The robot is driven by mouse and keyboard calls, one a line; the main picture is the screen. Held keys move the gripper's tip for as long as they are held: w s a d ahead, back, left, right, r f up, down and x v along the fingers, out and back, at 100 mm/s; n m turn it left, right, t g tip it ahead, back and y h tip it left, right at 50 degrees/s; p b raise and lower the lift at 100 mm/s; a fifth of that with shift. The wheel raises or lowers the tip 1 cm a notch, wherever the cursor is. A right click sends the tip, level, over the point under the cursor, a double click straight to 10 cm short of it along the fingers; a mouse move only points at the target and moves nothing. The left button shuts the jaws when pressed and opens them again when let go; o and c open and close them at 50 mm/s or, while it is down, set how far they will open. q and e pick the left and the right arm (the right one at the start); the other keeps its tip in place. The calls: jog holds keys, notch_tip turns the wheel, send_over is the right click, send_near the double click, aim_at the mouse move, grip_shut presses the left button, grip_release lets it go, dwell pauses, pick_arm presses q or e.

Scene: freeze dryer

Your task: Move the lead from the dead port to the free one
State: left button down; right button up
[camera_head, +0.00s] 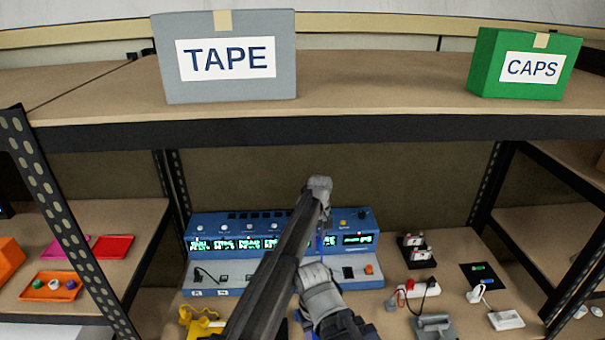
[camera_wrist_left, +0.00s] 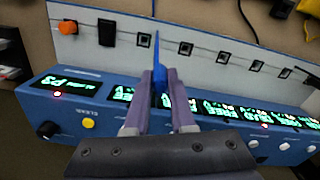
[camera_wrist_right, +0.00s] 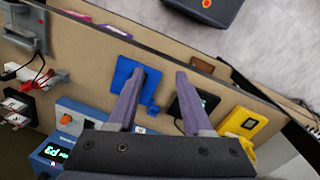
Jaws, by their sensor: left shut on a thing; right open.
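My left gripper (camera_wrist_left: 158,78) is shut on a slim blue piece (camera_wrist_left: 157,55), perhaps the lead's plug; its far end points at the pale port strip (camera_wrist_left: 200,28). I cannot tell whether it touches. The strip belongs to the blue freeze dryer panel (camera_head: 205,223). It carries a row of dark square ports (camera_wrist_left: 185,48), a black block (camera_wrist_left: 106,32) and an orange button (camera_wrist_left: 67,28). Green-lit displays (camera_wrist_left: 50,85) run along the panel; their text is hard to read. My right gripper (camera_wrist_right: 160,78) is open and empty above the shelf. My arms hide the panel's middle in the head view.
A black cable (camera_head: 205,275) lies at the strip's left end. A blue pad (camera_wrist_right: 130,78), a dark screen (camera_wrist_right: 205,100) and a yellow object (camera_wrist_right: 245,122) lie near my right gripper. The shelf above carries TAPE (camera_head: 270,85) and CAPS (camera_head: 490,75) boxes.

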pick_arm(q)
jog(key=shift+s+a, duration=0.15)
jog(key=shift+a, duration=0.75)
jog(key=shift+s+a, duration=0.2)
jog(key=shift+a, duration=0.7)
jog(key=shift+s+a, duration=0.15)
jog(key=shift+a, duration=0.75)
pick_arm(e)
jog(key=shift+a, duration=0.7)
